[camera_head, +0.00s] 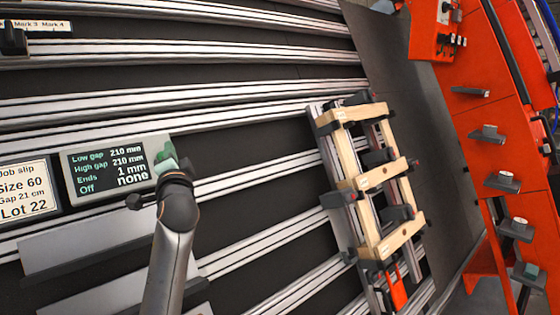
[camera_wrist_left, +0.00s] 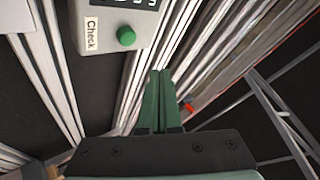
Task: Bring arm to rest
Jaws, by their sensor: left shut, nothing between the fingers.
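My left arm comes up from the bottom in the head view. Its gripper (camera_head: 166,160) is beside the right end of the grey readout box (camera_head: 85,190), overlapping it in the picture. In the left wrist view the two green fingers (camera_wrist_left: 158,100) lie together, shut and empty. Ahead of them is the grey box's "Check" face with a round green button (camera_wrist_left: 126,37). The fingertips appear apart from the button. My right gripper is not in view.
A job slip card (camera_head: 24,190) stands left of the readout box. A wooden pallet frame (camera_head: 350,165) sits clamped on the rails at the right of centre. An orange gantry (camera_head: 490,110) with several small shelves runs along the right side. Pale rails cross the dark bed.

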